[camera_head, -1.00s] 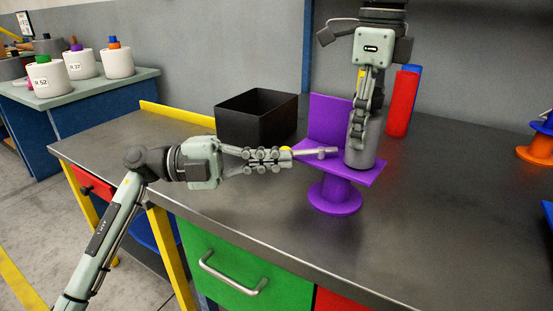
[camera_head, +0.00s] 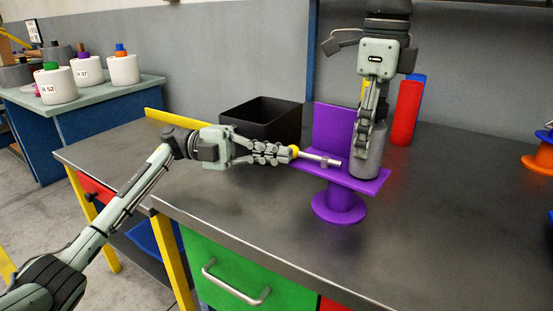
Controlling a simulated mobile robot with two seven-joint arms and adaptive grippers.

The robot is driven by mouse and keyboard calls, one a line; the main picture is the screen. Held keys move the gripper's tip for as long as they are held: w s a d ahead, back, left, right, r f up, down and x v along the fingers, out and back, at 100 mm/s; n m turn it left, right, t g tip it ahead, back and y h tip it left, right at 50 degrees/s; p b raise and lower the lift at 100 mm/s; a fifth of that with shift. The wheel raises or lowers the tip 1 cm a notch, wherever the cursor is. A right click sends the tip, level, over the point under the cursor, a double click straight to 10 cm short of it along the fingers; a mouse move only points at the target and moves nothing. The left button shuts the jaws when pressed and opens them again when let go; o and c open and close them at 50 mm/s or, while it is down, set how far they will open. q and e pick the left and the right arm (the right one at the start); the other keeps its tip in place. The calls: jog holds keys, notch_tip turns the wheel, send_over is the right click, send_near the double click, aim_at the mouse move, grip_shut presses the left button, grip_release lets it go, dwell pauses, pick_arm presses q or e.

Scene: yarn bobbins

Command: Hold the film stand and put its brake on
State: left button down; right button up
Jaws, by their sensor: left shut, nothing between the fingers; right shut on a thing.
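The purple film stand (camera_head: 332,122) stands on the metal workbench, with an upright back plate, a flat shelf and a round spool-like foot. A grey cylinder (camera_head: 367,163) rises from its shelf. My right gripper (camera_head: 370,122) points down from above and is shut on the top of this cylinder, hiding part of it.
A black open box (camera_head: 262,121) stands behind my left gripper. Red (camera_head: 407,112) and blue cylinders stand behind the stand. Orange and blue spools (camera_head: 543,150) are at the right edge. The bench front and right middle are clear. A side table (camera_head: 100,100) holds white bobbins.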

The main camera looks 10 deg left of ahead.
pick_arm(q)
jog(key=a, duration=0.9)
jog(key=shift+a, duration=0.25)
dwell(0.4)
jog(key=shift+w, duration=0.1)
pick_arm(e)
jog(key=o, duration=1.7)
